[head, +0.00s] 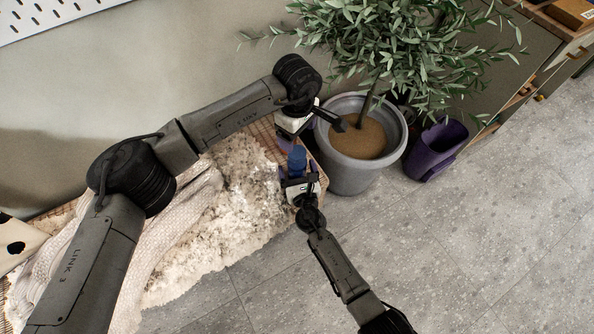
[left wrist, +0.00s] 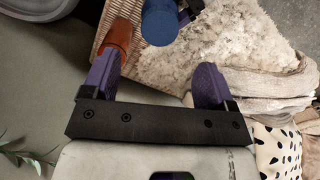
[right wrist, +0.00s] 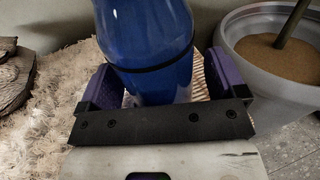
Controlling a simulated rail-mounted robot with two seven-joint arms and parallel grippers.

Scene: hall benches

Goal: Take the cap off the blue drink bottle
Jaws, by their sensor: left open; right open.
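The blue drink bottle (head: 297,157) stands on the woven bench between my two grippers. Its round blue top (left wrist: 160,24) shows in the left wrist view, just beyond the fingers. My left gripper (head: 287,140) is open and empty on the far side of the bottle. My right gripper (head: 297,178) is open at the near side. In the right wrist view the blue bottle (right wrist: 150,45), with a dark ring around it, stands between my right fingers, with its lower part hidden by the gripper. I cannot tell whether they touch it.
An orange-brown object (left wrist: 117,38) stands close to one left finger. A cream fleece (head: 235,205) and knitted throw (head: 170,225) cover much of the woven bench (head: 265,130). A grey plant pot (head: 345,178) and purple bin (head: 436,150) stand right. The floor at lower right is clear.

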